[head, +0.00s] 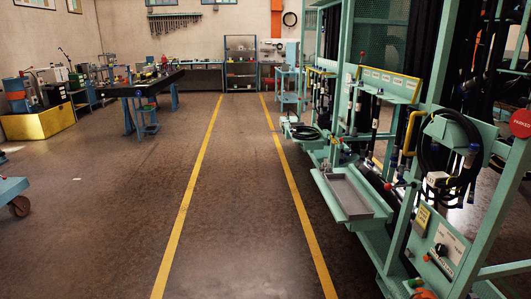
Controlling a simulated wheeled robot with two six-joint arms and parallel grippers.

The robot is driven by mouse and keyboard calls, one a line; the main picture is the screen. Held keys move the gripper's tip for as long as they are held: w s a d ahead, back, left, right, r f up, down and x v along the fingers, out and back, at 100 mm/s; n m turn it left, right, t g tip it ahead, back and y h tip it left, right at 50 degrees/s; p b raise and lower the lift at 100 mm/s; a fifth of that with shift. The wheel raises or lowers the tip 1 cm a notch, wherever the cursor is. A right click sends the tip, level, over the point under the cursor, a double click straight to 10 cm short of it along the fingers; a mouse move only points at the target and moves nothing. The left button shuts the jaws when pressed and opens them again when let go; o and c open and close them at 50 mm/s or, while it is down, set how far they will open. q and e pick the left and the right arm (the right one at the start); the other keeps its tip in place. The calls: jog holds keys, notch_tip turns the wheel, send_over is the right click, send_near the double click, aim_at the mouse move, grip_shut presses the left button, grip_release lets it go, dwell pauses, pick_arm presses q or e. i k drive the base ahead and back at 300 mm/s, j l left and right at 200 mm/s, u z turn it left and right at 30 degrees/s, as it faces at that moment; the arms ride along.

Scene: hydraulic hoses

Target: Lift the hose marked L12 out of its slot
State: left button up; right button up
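A green metal frame (343,90) on the right side of the head view carries several dark hoses (376,112) hanging upright. A row of small labels (390,80) runs along a strip above some of them. The labels are too small to read, so I cannot tell which hose is L12 or which slot holds it. A looped black hose (474,130) hangs nearer, at the right, with a white tag (437,180). Neither of my grippers shows in the view.
A shallow tray (348,196) juts out from the frame. A red disc sign (520,122) is at the right edge. Yellow lines (188,222) border a clear aisle. Workbenches (150,85) stand at the back left, and a cart (12,194) is at the left edge.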

aim_at(354, 134)
jog(key=i+u, duration=0.15)
jog(key=i, duration=1.55)
jog(key=i+z, duration=0.15)
jog(key=i, duration=0.25)
jog(key=i+j+z, duration=0.15)
jog(key=i, duration=0.3)
jog(key=i+j+z, duration=0.15)
jog(key=i, duration=0.25)
jog(key=i+j+z, duration=0.15)
jog(key=i, duration=0.25)
jog(key=i+j+z, duration=0.25)
jog(key=z, duration=0.2)
jog(key=i+j+z, duration=0.35)
jog(key=z, duration=0.15)
jog(key=i+j+z, duration=0.25)
jog(key=j+z, duration=0.2)
jog(key=i+j+z, duration=0.1)
jog(key=j+z, duration=0.7)
jog(key=j, duration=0.3)
jog(key=j+z, duration=0.3)
jog(key=j, duration=0.35)
jog(key=i, duration=0.05)
